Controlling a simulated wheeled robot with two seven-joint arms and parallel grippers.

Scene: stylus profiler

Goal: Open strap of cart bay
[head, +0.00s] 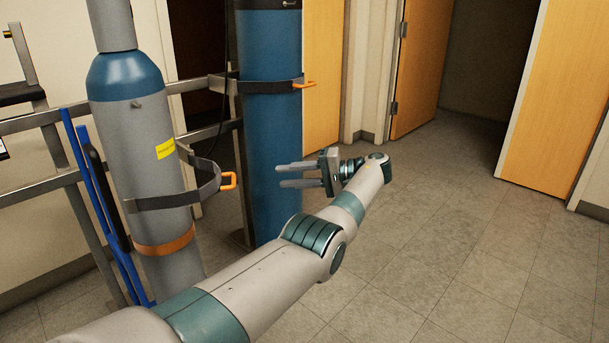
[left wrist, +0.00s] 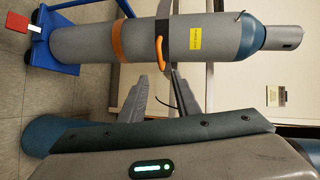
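A grey gas cylinder (head: 143,150) with a blue shoulder and a yellow label stands upright by a blue cart frame (head: 105,210). A dark strap (head: 160,201) crosses its front and loops out to the right, with an orange handle (head: 228,181) at its end. In the left wrist view the cylinder (left wrist: 200,40) appears sideways, with the strap (left wrist: 158,28) and handle (left wrist: 160,52) across it. My left gripper (head: 280,176) is open and empty, right of the handle and apart from it, fingers pointing left. Its fingers also show in the left wrist view (left wrist: 154,74).
A blue cylinder (head: 268,150) stands behind, held by another strap (head: 262,87) with an orange handle (head: 305,85). A metal rail (head: 40,122) runs along the wall. An orange band (head: 165,245) rings the grey cylinder low down. The tiled floor (head: 430,240) at right is clear.

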